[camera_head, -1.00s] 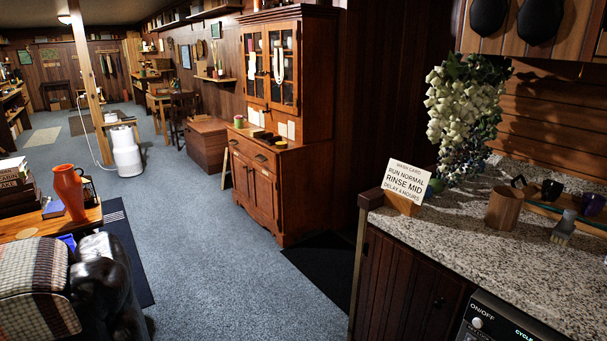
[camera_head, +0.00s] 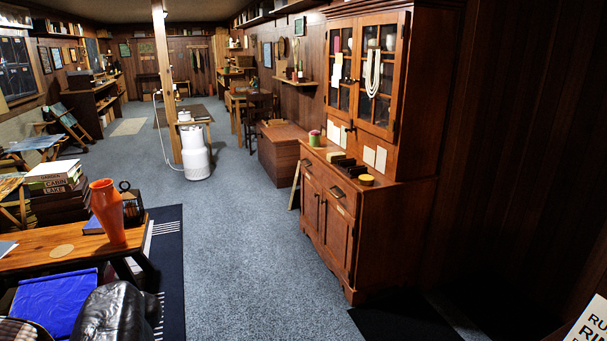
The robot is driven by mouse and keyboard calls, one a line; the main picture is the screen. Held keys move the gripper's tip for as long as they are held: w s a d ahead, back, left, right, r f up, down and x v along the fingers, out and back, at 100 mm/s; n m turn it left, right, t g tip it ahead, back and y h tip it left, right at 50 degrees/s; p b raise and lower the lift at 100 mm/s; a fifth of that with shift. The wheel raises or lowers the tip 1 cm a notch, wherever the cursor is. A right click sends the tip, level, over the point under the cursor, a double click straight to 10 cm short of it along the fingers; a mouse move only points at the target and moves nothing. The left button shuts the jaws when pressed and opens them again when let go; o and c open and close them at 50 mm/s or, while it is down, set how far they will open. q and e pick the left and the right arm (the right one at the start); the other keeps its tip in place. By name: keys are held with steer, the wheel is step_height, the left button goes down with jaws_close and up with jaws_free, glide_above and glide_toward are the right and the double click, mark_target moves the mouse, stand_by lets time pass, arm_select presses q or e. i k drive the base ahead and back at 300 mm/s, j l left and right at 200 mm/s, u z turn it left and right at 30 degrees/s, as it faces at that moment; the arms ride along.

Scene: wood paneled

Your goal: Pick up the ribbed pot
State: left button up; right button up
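I cannot make out ribs on any pot in this view. An orange vase (camera_head: 107,211) with a flared rim stands upright on a low wooden table (camera_head: 40,255) at the left. A small green and pink pot or jar (camera_head: 314,138) stands on the ledge of the wooden hutch (camera_head: 330,225); it is too small to tell its surface. Neither of my grippers is in view.
Stacked books (camera_head: 55,180) and a dark lantern (camera_head: 131,203) stand near the vase. A black leather seat (camera_head: 115,312) is at lower left. A post (camera_head: 163,80) and white canister (camera_head: 195,152) stand farther back. Blue carpet (camera_head: 235,250) is clear in the middle.

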mark_target(314, 135)
steer(key=i, duration=1.7)
steer(key=i+j+z, duration=0.35)
steer(key=i, duration=0.4)
steer(key=i+j+z, duration=0.35)
steer(key=i+j, duration=0.25)
steer(key=i, duration=0.15)
